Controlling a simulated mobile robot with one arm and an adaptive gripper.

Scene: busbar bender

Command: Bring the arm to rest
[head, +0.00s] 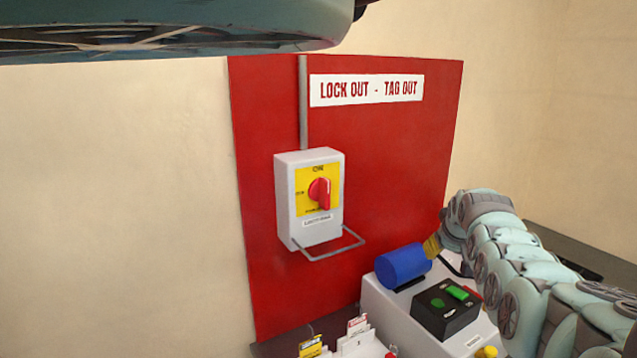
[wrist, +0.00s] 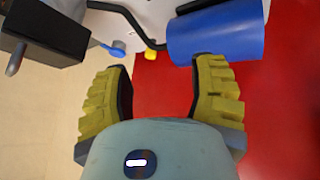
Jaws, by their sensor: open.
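My gripper (head: 432,246) is at the right in the head view, beside the blue cylinder (head: 403,266) on top of the machine. In the wrist view its two yellow ribbed fingers (wrist: 163,68) are spread apart with nothing between them. The blue cylinder shows there too (wrist: 215,36), just beyond the right finger. From these views I cannot tell whether that finger touches it. My arm reaches in from the lower right of the head view.
A grey switch box (head: 284,202) with a red knob (head: 320,192) and wire loop is on the red lockout board (head: 400,150). The light machine (head: 388,312) carries a black button box (head: 447,307). Tags and a padlock stand at the bottom (head: 357,325).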

